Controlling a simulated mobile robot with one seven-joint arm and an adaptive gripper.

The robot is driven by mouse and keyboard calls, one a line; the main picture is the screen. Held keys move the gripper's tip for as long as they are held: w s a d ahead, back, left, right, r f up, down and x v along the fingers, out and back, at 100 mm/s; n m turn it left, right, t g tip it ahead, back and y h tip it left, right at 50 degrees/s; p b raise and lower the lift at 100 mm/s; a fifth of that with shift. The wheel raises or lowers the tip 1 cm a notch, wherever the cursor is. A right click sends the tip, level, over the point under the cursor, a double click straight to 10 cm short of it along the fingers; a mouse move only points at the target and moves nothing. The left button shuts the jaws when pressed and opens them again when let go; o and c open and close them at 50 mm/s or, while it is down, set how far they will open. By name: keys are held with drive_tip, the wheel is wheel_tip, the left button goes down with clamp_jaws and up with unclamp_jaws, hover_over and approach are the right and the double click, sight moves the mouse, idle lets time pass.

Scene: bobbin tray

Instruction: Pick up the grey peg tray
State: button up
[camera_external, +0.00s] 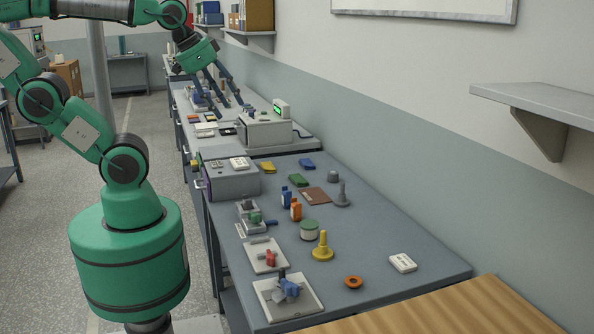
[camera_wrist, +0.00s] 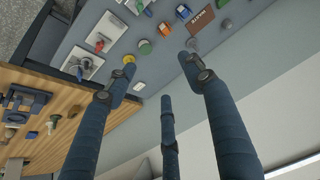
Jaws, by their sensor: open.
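I cannot tell for certain which thing is the grey peg tray. In the external view, a pale grey plate with a blue part (camera_external: 288,297) lies at the near left corner of the grey bench. A similar plate with a red part (camera_external: 265,254) lies just behind it. Both plates also show at the upper left of the wrist view, the red-part one (camera_wrist: 110,33) above the other (camera_wrist: 82,64). My gripper (camera_external: 227,106) is raised over the far bench, well away from both plates. Its three fingers are spread and empty in the wrist view (camera_wrist: 160,73).
A yellow peg-like piece (camera_external: 322,247), a green-and-white round piece (camera_external: 309,230) and an orange ring (camera_external: 354,282) stand near the plates. A grey box (camera_external: 231,181) and a machine with a green display (camera_external: 266,130) stand farther back. The bench's right front is mostly clear.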

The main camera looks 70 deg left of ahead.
idle(0.3)
drive_tip(key=m+g+p, duration=0.1)
drive_tip(key=g+p, duration=0.4)
drive_tip(key=g, duration=0.1)
hover_over(342, 193)
drive_tip(key=a, duration=0.1)
wheel_tip(342, 193, down, 25)
drive_tip(key=shift+r, duration=0.2)
drive_tip(key=shift+f, duration=4.25)
